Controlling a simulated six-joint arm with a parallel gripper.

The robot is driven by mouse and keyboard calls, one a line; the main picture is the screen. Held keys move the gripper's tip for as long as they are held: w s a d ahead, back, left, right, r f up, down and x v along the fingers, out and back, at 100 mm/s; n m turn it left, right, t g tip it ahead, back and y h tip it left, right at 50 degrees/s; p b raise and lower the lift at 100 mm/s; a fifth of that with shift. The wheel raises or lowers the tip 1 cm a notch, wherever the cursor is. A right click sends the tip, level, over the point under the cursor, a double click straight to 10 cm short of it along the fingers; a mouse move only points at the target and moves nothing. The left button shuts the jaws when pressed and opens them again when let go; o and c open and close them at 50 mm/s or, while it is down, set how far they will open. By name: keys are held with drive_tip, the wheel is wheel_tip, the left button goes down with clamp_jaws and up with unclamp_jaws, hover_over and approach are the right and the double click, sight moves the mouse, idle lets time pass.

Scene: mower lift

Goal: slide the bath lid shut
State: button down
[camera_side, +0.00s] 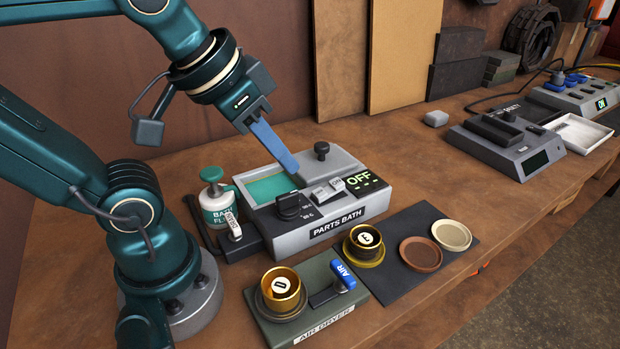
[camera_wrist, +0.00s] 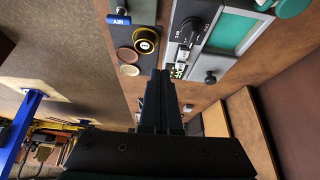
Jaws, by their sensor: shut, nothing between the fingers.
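The parts bath (camera_side: 345,213) is a grey box with a panel reading OFF and green liquid (camera_side: 272,189) showing through its open left part. Its grey sliding lid (camera_side: 335,162) sits toward the right, with an upright black knob (camera_side: 321,150). In the wrist view the knob (camera_wrist: 210,77) is right of my fingers and the green liquid (camera_wrist: 235,29) is toward the top. My gripper (camera_side: 290,165) is shut and empty, its blue fingers pointing down over the bath, left of the knob and apart from it. In the wrist view the shut fingers (camera_wrist: 161,75) look dark.
A green bottle (camera_side: 216,198) stands left of the bath. The air dryer (camera_side: 315,310) with a brass cup is in front, and a dark mat (camera_side: 425,270) with another cup and two round dishes is front right. A scale (camera_side: 510,140) and white tray (camera_side: 580,132) are farther right.

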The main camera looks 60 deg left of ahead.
drive_tip(key=w+a+r+n, duration=0.2)
drive_tip(key=w+a+r, duration=0.1)
drive_tip(key=w+r, duration=0.3)
drive_tip(key=n+g+y, duration=0.2)
drive_tip(key=n, duration=0.1)
hover_over(326, 155)
wheel_tip(326, 155, down, 6)
drive_tip(key=x, duration=0.9)
drive_tip(key=shift+w+a, duration=0.15)
drive_tip(key=shift+w, duration=0.05)
drive_tip(key=shift+f, duration=0.25)
drive_tip(key=shift+s+d+f, duration=0.1)
drive_tip(key=shift+s+d, duration=0.35)
drive_tip(key=shift+s, duration=0.4)
drive_tip(key=shift+s+d+f, duration=0.1)
drive_tip(key=shift+s+d, duration=0.35)
drive_tip(key=shift+s, duration=0.4)
